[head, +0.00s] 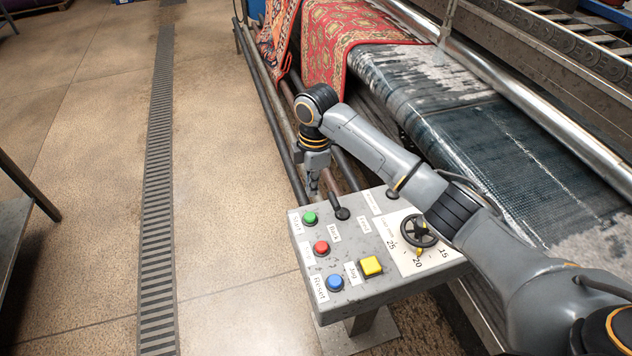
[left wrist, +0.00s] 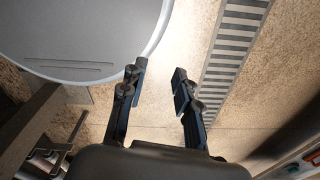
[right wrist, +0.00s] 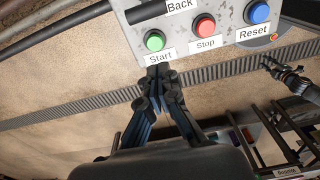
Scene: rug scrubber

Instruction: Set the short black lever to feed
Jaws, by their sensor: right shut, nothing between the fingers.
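The short black lever (head: 336,205) stands on the far part of the grey control panel (head: 310,257). Its handle leans up and to the left in the head view, away from the Feed label (head: 364,225) and over the side of the Back label (head: 334,233). My right gripper (head: 313,188) is shut and empty, just left of the lever and apart from it. In the right wrist view its fingertips (right wrist: 158,74) are close below the Start button; a black rod, apparently the lever (right wrist: 148,11), shows beside Back. My left gripper (left wrist: 158,84) is open and empty, away from the panel.
The panel also holds a green Start button (head: 309,218), a red button (head: 321,248), a blue Reset button (head: 335,283), a yellow button (head: 371,266) and a black handwheel dial (head: 418,231). A roller with a red rug (head: 365,25) lies behind.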

